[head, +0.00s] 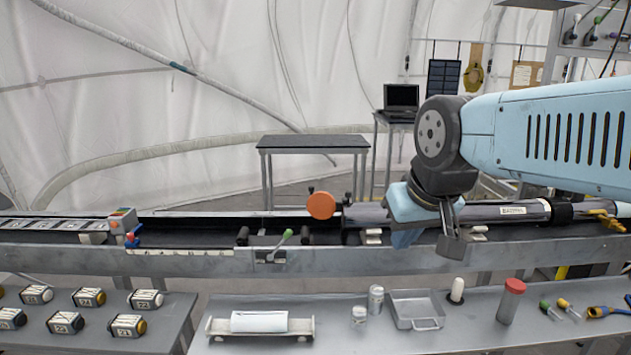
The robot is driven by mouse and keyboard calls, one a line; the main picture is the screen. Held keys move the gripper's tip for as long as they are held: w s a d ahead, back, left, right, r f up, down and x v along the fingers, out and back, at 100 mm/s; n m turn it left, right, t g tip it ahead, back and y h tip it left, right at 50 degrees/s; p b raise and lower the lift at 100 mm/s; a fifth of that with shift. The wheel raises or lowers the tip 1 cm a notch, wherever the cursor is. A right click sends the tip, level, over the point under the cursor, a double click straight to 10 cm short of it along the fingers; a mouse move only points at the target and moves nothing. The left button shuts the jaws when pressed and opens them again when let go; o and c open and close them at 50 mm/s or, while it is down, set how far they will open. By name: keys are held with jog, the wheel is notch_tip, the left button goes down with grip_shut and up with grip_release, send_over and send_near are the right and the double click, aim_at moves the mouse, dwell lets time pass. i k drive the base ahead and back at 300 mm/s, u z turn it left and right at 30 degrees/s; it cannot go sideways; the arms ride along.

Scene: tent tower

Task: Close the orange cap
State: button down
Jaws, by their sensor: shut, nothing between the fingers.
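The orange cap (321,205) is a round disc that faces me at the left end of a dark grey tube (370,213). The tube lies along the rail bench. I cannot tell from this view whether the cap is seated on the tube's mouth or swung aside. My gripper (452,243) points down in front of the tube, to the right of the cap and apart from it. Its fingers are shut and hold nothing. My wrist and arm hide part of the tube behind them.
A lever with a green knob (287,236) stands left of the cap on the rail bench (190,262). The front table (350,335) holds a metal tray (416,309), a red-capped jar (511,301) and small bottles.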

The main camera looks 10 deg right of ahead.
aim_at(321, 204)
jog(key=z, duration=0.05)
jog(key=i, duration=0.95)
jog(key=u, duration=0.1)
